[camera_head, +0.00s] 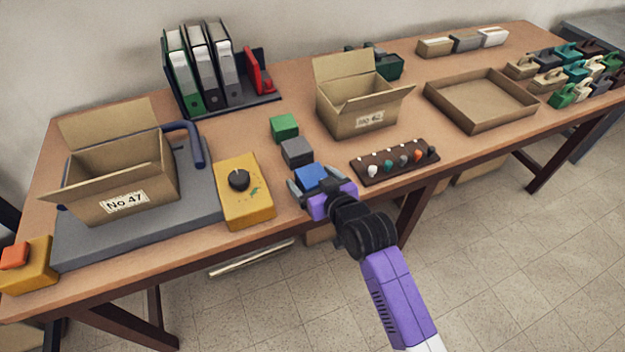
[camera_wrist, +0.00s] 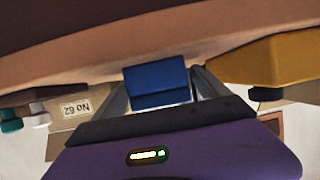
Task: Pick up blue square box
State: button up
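The blue square box (camera_head: 311,178) sits near the front edge of the table, in front of a grey box. In the wrist view the blue box (camera_wrist: 157,82) is in the middle, between the fingers. My gripper (camera_head: 318,183) reaches in from the front, with one finger on each side of the blue box. The fingers (camera_wrist: 160,92) look spread around it, with narrow gaps at its sides. Whether either finger touches it is hard to tell. The underside of the box is hidden.
The grey box (camera_head: 297,152) and a green box (camera_head: 284,128) stand behind the blue one. A yellow box with a black knob (camera_head: 243,205) is at left. A dark rack of small knobs (camera_head: 394,162) and carton No 62 (camera_head: 352,119) are at right.

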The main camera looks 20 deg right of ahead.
jog(key=c, duration=1.4)
jog(key=shift+o, duration=0.2)
